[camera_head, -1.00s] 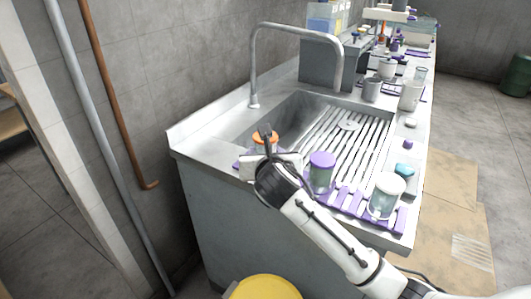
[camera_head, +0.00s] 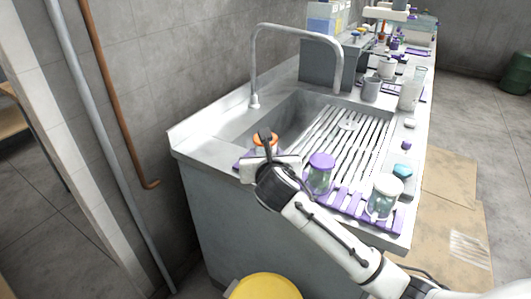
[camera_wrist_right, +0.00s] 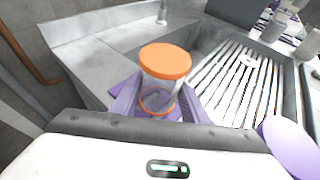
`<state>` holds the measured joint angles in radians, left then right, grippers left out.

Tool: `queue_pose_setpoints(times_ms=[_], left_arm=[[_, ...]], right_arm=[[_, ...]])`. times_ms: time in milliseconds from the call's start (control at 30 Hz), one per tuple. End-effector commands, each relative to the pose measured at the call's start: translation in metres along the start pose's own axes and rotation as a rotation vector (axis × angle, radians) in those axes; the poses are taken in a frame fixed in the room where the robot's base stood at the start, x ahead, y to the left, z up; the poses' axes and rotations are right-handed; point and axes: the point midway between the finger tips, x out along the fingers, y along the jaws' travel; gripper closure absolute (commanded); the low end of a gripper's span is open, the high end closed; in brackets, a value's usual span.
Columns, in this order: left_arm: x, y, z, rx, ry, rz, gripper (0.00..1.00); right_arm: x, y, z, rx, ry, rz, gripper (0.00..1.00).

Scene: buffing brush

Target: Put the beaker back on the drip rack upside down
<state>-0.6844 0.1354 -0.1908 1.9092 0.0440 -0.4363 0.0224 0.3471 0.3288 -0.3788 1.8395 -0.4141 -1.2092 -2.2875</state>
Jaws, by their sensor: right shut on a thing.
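A clear glass vessel with an orange top (camera_head: 265,138) is at the front left corner of the sink, at the near end of the purple slatted drip rack (camera_head: 354,205). It also shows in the right wrist view (camera_wrist_right: 166,62), upright, with an orange ring low in the glass. My right gripper (camera_head: 266,148) is shut on it; its fingers lie at the sides of the glass. I cannot tell whether its bottom touches the rack. My left gripper is not in view.
The sink's tall tap (camera_head: 254,75) rises behind the basin. A ribbed steel drainboard (camera_head: 345,140) lies right of the basin. Cups and cylinders (camera_head: 410,95) stand on the bench beyond. A yellow bin (camera_head: 265,287) is below.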

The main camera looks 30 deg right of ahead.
Motion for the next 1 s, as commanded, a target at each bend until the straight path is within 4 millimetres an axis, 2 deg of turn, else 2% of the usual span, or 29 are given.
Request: queue_pose_setpoints(times_ms=[933, 967, 1000], left_arm=[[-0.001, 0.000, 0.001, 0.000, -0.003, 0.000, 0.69], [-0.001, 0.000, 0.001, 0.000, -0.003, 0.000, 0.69], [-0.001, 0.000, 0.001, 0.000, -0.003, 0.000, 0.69]], right_arm=[[0.004, 0.000, -0.010, -0.001, -0.001, 0.000, 0.86], [0.004, 0.000, -0.011, -0.001, -0.001, 0.000, 0.57], [0.004, 0.000, -0.010, -0.001, -0.001, 0.000, 0.50]])
